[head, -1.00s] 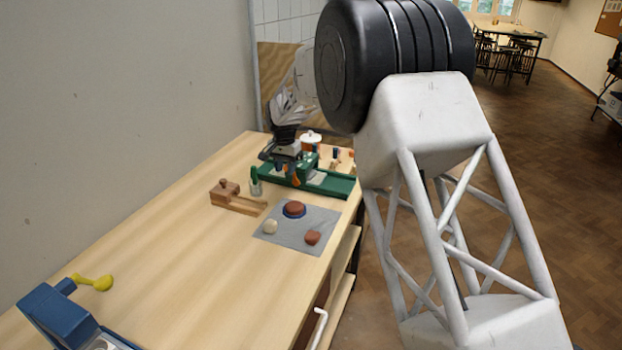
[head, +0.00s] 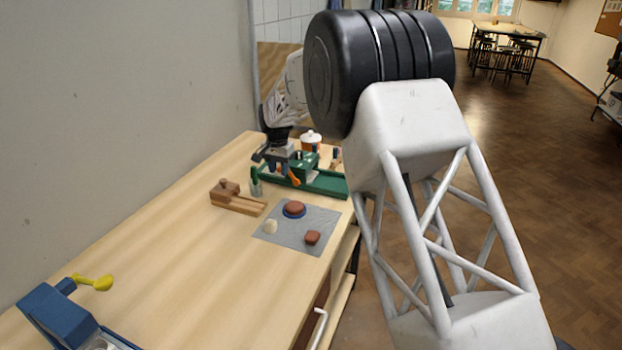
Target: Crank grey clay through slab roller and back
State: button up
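The green slab roller (head: 327,184) stands near the far end of the bench. Its orange crank handle (head: 292,178) points down to the right on the near side. My gripper (head: 277,168) is at the left part of the roller, close beside the crank. The fingers are small and dark, so I cannot tell whether they are open or shut, or whether they touch the crank. I cannot make out the grey clay now; the right part of the green bed looks bare, and the rest is partly hidden by my gripper and the roller.
A grey mat (head: 290,244) in front carries a brown disc, a cream ball and a brown block. A white-lidded jar (head: 310,139) is behind. A blue device (head: 57,318) sits front left.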

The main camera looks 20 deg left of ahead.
jog(key=shift+a, duration=0.1)
jog(key=shift+a+f, duration=0.8)
jog(key=shift+f, duration=0.05)
jog(key=shift+d+r, duration=0.55)
jog(key=shift+d, duration=0.45)
jog(key=shift+d+r, duration=0.4)
jog(key=shift+d, duration=0.45)
jog(key=shift+d+r, duration=0.25)
jog(key=shift+d, duration=0.4)
jog(key=shift+d+r, duration=0.25)
jog(key=shift+d, duration=0.35)
